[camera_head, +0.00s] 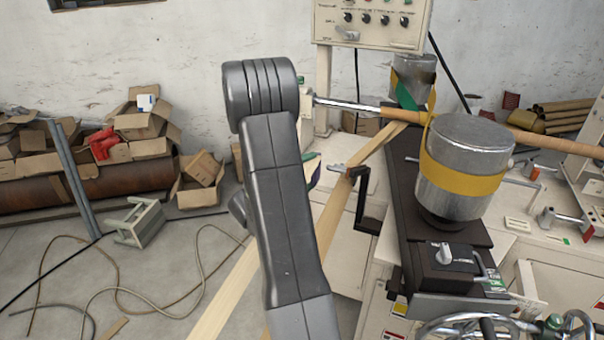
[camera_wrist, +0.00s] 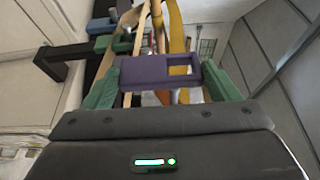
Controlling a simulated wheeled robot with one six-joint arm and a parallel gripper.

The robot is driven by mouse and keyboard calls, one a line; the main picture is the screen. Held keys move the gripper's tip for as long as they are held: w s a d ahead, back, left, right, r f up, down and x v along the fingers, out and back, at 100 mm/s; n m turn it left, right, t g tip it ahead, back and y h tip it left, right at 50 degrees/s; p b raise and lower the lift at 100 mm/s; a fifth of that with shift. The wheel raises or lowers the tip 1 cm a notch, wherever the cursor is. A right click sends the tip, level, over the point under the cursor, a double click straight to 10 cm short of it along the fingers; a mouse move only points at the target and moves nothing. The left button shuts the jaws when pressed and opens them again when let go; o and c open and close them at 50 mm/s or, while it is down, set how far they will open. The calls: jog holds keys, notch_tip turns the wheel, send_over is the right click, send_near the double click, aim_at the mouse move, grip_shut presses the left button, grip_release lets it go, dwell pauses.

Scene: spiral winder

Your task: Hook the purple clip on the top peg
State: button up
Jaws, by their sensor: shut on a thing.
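The purple clip (camera_wrist: 145,73) is a flat block with a rectangular opening on its right side in the wrist view. My gripper (camera_wrist: 160,78) has green fingers, one at each end of the clip, and is shut on it. In the head view my dark arm hides the clip and most of the gripper. A black bracket (camera_wrist: 68,60) stands to the left of the clip in the wrist view, with a blue piece (camera_wrist: 101,26) and a green piece (camera_wrist: 121,43) beside it. I cannot tell which part is the top peg.
A winder with a metal drum (camera_head: 465,150) and yellow belt (camera_head: 460,180) stands at right. A black crank-shaped bracket (camera_head: 368,205) and a long pale strip (camera_head: 235,290) are near my arm. Cardboard boxes (camera_head: 145,125) and a stool (camera_head: 140,222) are at left. Hoses lie on the floor.

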jog(key=s+d+f+b, duration=0.1)
jog(key=s+d+b, duration=0.1)
jog(key=d, duration=0.4)
jog(key=shift+d, duration=0.25)
dwell(0.5)
jog(key=shift+s+f, duration=0.1)
dwell(0.5)
jog(key=o, duration=1)
jog(key=shift+c, duration=0.2)
jog(key=shift+a, duration=0.1)
jog(key=b+v, duration=0.2)
jog(key=v, duration=1.1)
jog(key=shift+s+b, duration=0.3)
jog(key=shift+s, duration=0.05)
jog(key=shift+a, duration=0.1)
